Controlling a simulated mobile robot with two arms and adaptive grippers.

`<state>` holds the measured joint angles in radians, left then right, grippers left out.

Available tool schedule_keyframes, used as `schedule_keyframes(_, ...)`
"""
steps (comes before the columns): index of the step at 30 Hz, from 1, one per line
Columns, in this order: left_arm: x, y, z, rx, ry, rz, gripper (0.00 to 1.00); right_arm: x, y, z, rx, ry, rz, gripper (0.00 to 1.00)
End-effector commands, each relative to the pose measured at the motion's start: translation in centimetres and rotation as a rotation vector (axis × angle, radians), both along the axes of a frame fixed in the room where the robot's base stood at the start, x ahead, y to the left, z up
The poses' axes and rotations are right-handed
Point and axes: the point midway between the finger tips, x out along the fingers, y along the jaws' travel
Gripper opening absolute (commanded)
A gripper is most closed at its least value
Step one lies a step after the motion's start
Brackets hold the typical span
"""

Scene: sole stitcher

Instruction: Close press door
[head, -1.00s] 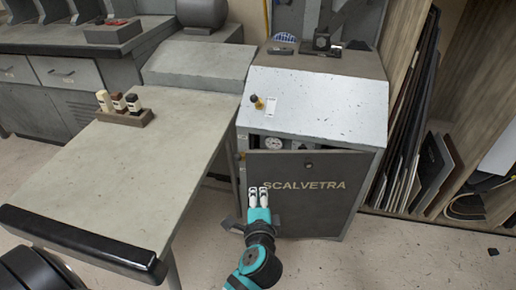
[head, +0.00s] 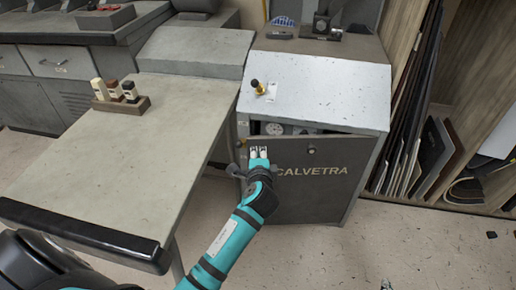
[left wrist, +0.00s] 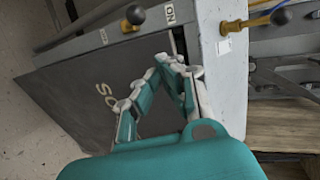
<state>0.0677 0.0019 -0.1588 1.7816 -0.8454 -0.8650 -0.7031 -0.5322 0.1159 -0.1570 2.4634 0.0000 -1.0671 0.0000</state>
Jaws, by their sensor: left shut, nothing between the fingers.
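The press (head: 315,92) stands beyond the table's right side, with a sloped light-grey top. Its dark door (head: 318,190), lettered SCALVETRA, is on the front and stands slightly ajar; a gap with a gauge shows above its top edge. My left gripper (head: 259,152) is shut and empty, in front of the door's upper left part, covering the first letter. In the left wrist view my left gripper (left wrist: 172,62) is near the door (left wrist: 90,90) edge beside the press body (left wrist: 222,75); I cannot tell whether it touches. My right gripper is not in view.
A table (head: 120,170) with a dark padded front edge is to the left, holding a small wooden rack (head: 120,104) of bottles. Dark sheets (head: 408,110) lean in a wooden shelf at the right. The floor before the press is clear.

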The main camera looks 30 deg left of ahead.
Motion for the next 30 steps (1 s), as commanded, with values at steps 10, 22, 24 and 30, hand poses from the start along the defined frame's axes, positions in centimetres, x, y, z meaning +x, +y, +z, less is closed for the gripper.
schedule_keyframes(10,3.0,1.6,0.1,0.001,-0.002,0.0,0.0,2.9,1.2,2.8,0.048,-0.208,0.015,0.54)
schedule_keyframes(22,3.2,1.7,0.1,0.0,-0.001,0.0,0.0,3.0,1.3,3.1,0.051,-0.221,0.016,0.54)
schedule_keyframes(24,3.8,2.0,0.2,0.002,-0.001,0.0,0.0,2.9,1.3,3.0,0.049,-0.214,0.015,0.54)
schedule_keyframes(30,6.8,3.5,0.2,0.003,-0.001,-0.001,0.0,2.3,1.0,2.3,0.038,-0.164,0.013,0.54)
